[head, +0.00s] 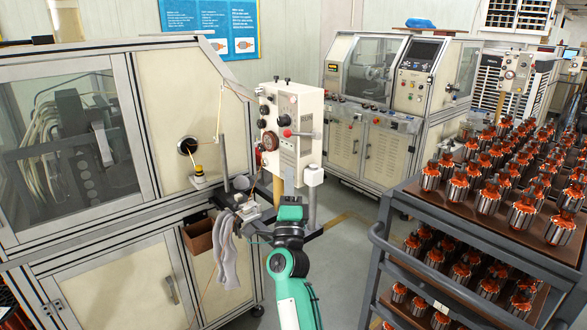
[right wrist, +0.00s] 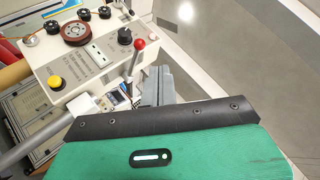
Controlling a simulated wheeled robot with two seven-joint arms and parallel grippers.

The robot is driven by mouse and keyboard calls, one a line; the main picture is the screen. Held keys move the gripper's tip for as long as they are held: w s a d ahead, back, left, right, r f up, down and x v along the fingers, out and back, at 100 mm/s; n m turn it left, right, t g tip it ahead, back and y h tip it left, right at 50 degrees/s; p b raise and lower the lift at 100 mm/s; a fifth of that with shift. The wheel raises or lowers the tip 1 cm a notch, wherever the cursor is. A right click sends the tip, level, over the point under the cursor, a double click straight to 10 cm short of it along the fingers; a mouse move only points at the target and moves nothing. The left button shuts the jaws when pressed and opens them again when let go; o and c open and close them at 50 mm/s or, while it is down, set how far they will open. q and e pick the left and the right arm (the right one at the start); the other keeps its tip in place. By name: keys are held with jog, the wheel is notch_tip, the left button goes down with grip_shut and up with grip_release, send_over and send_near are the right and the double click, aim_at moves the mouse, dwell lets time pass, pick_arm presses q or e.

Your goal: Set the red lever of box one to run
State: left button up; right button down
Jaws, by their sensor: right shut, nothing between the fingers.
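A cream control box (head: 292,125) stands on a post in front of the nearest machine; it also shows in the right wrist view (right wrist: 85,60). Its lever has a red ball knob (head: 287,132) on a metal rod that points right in the head view. In the right wrist view the red knob (right wrist: 140,44) stands at the box's right edge. I cannot read the lever's position labels. My right gripper (right wrist: 158,85) is shut and empty, just below and right of the knob, apart from it. In the head view my right gripper (head: 290,200) is below the box. My left gripper is not in view.
Grey gloves (head: 228,250) hang on a bracket left of my right arm. A rack (head: 440,290) with many orange-and-metal armatures stands at the right. Another control box (head: 515,72) stands farther back. The floor between machine and rack is open.

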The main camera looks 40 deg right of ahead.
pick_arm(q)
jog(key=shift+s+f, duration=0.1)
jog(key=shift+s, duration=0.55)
pick_arm(e)
jog(key=shift+s+a+f, duration=0.25)
jog(key=shift+s+a, duration=0.4)
jog(key=shift+s, duration=0.15)
